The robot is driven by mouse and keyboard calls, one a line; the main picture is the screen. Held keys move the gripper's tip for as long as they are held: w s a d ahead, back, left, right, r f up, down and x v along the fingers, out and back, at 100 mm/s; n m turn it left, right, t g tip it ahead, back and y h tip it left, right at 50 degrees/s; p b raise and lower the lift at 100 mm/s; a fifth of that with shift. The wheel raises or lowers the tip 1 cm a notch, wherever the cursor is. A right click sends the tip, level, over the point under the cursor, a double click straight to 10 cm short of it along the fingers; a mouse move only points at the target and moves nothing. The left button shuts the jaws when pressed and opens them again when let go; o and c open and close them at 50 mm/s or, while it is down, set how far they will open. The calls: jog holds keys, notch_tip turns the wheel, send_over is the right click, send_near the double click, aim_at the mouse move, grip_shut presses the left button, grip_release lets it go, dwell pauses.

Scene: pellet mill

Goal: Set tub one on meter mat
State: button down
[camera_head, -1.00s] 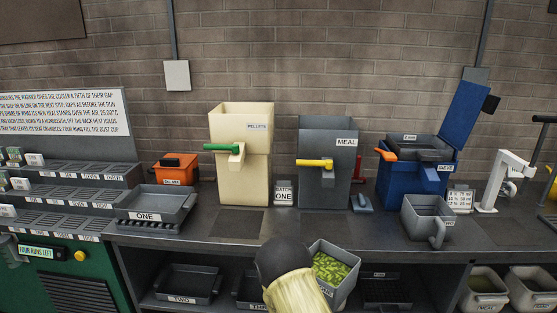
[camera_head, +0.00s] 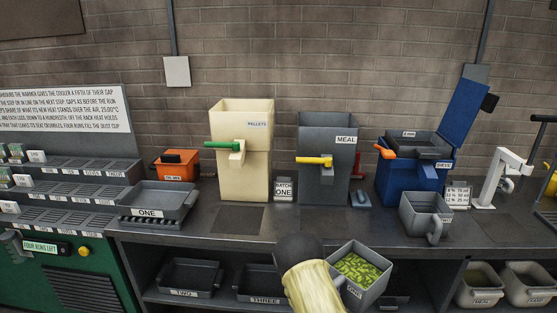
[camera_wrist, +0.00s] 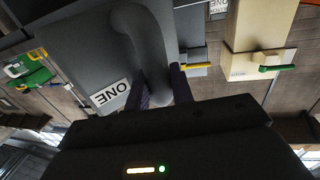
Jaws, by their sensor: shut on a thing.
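Tub one (camera_head: 371,293) is a grey open tub full of green pellets, with a ONE label on its front. My gripper (camera_wrist: 163,88) is shut on its handle, as the wrist view shows; the ONE label of the tub (camera_wrist: 108,94) appears upside down there. In the head view my arm hides the fingers, and the tub hangs in front of the bench's front edge. A dark mat (camera_head: 494,232), likely the meter mat, lies on the bench at the right, in front of a white meter-like device (camera_head: 495,180). Nothing stands on it.
A grey handled tub (camera_head: 424,214) stands just left of that mat. The blue machine (camera_head: 408,185), meal hopper (camera_head: 326,175) and pellets hopper (camera_head: 240,165) line the back. Another dark mat (camera_head: 238,219) is bare. The lower shelf holds trays and tubs.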

jog(key=shift+n+y, duration=0.6)
jog(key=shift+y, duration=0.3)
jog(key=shift+w+r+p, duration=0.25)
jog(key=shift+r+p, duration=0.8)
jog(key=shift+p, duration=0.8)
jog(key=shift+w+r+p, duration=0.2)
jog(key=shift+r+p, duration=0.8)
jog(key=shift+p, duration=0.85)
jog(key=r+p, duration=0.1)
jog(key=p, duration=0.2)
jog(key=r+y+p, duration=0.1)
jog(key=r+p, duration=0.1)
jog(key=p, duration=0.1)
jog(key=shift+w+a+r+n+t, duration=0.2)
jog(key=shift+r+n+t, duration=0.1)
jog(key=shift+n, duration=0.1)
notch_tip(320, 180, up, 8)
jog(key=n+y+p, duration=0.1)
jog(key=p, duration=0.9)
jog(key=shift+w+d+r+y, duration=0.2)
jog(key=shift+w+d+y, duration=0.05)
jog(key=shift+y, duration=0.15)
notch_tip(320, 180, down, 5)
jog(key=b, duration=0.4)
jog(key=shift+b, duration=0.35)
